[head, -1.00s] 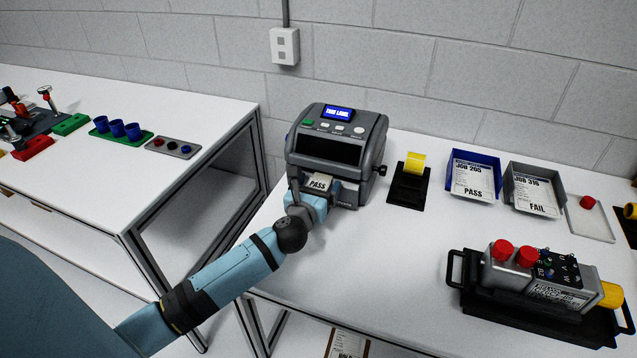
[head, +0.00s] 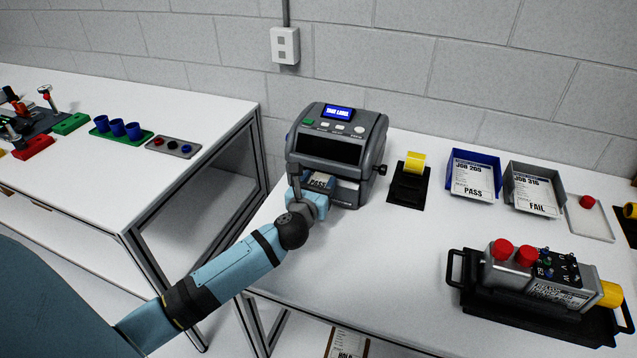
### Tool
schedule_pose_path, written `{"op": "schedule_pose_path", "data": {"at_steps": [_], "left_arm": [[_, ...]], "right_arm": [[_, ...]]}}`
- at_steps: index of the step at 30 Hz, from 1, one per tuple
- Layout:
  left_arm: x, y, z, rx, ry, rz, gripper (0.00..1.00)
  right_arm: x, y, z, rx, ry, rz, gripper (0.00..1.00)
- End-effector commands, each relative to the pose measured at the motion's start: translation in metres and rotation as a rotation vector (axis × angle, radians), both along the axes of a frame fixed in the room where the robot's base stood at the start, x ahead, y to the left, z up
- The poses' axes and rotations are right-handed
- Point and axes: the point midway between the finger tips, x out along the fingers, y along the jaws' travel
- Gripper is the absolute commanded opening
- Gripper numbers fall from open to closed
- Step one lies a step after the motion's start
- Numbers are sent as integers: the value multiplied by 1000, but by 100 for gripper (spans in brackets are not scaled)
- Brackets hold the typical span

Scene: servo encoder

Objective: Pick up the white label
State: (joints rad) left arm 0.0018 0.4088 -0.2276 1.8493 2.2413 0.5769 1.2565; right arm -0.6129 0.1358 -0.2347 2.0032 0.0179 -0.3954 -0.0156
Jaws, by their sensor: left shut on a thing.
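The white label (head: 319,181) is at the front mouth of the grey label printer (head: 340,135), partly hidden by my left gripper. My left gripper (head: 311,190) is at the printer's front and is shut on the label. The printer has a lit blue screen and a dark window. My right gripper is not in view.
A yellow tape roll on a black stand (head: 409,185) is right of the printer. A blue PASS tray (head: 473,177) and a grey FAIL tray (head: 535,187) stand further right. A black tray (head: 470,302) carries a grey servo unit (head: 535,275). The table's middle is clear.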

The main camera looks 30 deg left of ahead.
Motion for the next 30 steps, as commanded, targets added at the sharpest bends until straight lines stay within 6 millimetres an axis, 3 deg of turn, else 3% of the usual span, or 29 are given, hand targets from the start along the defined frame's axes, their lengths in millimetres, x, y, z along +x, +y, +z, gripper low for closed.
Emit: {"op": "schedule_pose_path", "data": {"at_steps": [8, 21, 30], "left_arm": [[0, 0, 41, 1, -4, -1, 34], [1, 0, 156, 0, -5, -1, 34], [0, 0, 194, 0, -2, 0, 34]], "right_arm": [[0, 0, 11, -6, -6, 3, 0], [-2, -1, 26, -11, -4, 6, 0], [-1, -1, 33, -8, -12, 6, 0]]}}
